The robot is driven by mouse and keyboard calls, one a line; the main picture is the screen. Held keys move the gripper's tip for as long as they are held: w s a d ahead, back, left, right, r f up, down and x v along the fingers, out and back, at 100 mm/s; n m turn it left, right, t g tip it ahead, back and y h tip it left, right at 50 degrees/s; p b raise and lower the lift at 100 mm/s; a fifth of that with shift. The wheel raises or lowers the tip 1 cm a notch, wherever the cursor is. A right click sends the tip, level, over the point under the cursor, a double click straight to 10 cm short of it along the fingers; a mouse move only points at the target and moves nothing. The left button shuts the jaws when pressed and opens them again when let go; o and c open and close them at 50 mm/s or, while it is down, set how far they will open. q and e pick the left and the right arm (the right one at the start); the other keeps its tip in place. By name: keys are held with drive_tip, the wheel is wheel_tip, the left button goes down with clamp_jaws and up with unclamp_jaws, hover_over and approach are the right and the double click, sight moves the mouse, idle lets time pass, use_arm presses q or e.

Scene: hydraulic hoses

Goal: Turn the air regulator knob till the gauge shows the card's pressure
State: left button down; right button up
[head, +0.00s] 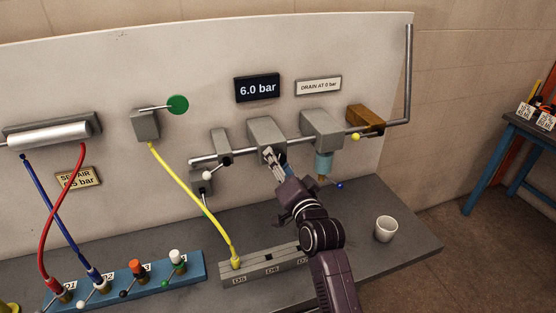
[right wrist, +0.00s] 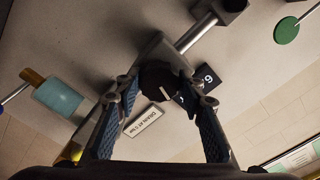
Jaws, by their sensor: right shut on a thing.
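The air regulator is a grey block (head: 266,133) on the pipe along the wall panel. Its dark knob (right wrist: 158,78) shows in the right wrist view with a pale mark on its face. My right gripper (head: 270,157) is shut on the knob, one finger on each side; it also shows in the right wrist view (right wrist: 160,84). The gripper mostly hides the knob in the head view. The gauge display (head: 257,88) above reads 6.0 bar. The card (head: 78,178) at left asks for a set air pressure ending in 5 bar; the red hose covers part of its text. My left gripper is out of view.
A second grey block with a teal bowl (head: 323,163) stands right of the regulator, under a "DRAIN AT 0 bar" sign (head: 318,86). A white-knobbed lever (head: 207,174) is at left. A yellow hose (head: 185,195) hangs nearby. A white cup (head: 386,229) stands on the bench.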

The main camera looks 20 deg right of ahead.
idle(0.5)
drive_tip(key=o, duration=1.2)
drive_tip(key=shift+c, duration=0.2)
drive_tip(key=s, duration=1.2)
drive_tip(key=shift+d, duration=0.25)
